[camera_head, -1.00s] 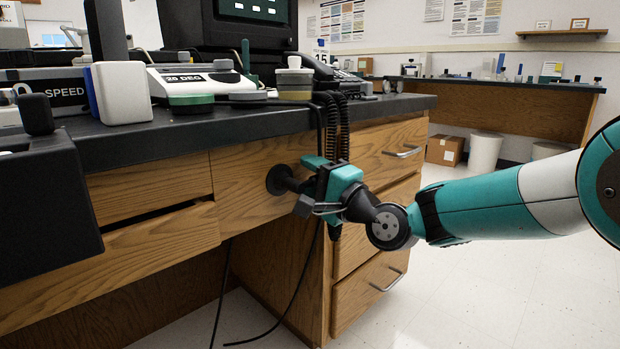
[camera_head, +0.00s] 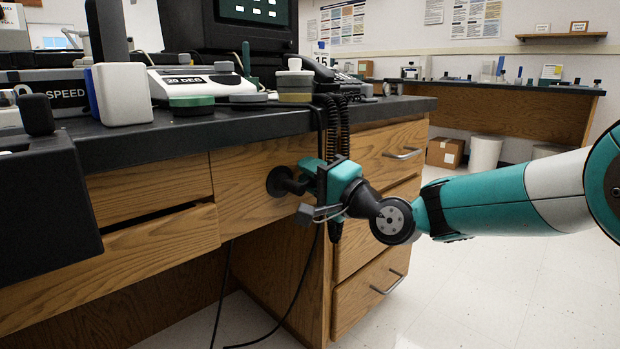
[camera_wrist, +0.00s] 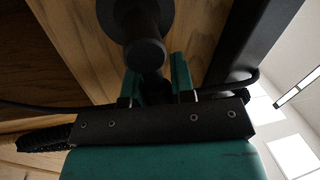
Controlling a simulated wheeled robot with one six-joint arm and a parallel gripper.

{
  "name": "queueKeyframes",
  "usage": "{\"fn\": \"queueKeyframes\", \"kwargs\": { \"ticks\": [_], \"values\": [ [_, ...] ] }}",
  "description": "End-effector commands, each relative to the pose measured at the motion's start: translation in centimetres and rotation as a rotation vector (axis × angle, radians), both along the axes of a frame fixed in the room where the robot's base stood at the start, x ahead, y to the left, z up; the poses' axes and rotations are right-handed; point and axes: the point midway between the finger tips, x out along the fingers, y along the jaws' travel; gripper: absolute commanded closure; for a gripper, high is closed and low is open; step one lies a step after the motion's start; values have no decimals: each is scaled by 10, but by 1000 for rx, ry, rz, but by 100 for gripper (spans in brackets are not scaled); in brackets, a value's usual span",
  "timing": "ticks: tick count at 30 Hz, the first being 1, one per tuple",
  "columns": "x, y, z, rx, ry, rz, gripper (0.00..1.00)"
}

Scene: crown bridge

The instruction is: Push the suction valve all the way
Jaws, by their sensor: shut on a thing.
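The suction valve appears to be the black round knob with a short stem (camera_head: 279,182) on the wooden front under the counter. In the wrist view, its dark rounded body (camera_wrist: 146,54) is just ahead of my fingers. My gripper (camera_head: 308,180) is at the stem's outer end, in front of the panel. The wrist view shows its two teal fingers (camera_wrist: 156,80) on either side of a dark part in line with the valve, and they are shut on it. The exact contact is dark and partly hidden by the gripper. How far in the valve sits is unclear.
The black counter edge (camera_head: 240,126) runs above my gripper. Black ribbed hoses (camera_head: 338,125) hang right behind it, and a thin cable (camera_head: 300,285) drops below. Drawers with metal handles (camera_head: 402,154) are to the right.

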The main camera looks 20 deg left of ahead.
Motion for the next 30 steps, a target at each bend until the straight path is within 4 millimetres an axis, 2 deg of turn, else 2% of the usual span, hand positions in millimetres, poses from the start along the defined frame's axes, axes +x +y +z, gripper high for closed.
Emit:
{"fn": "queueKeyframes", "kwargs": {
  "ticks": [14, 30],
  "values": [
    [-8, 3, 16, -172, -410, 0, 100],
    [-27, 11, 29, -368, -880, 2, 100]
  ]
}}
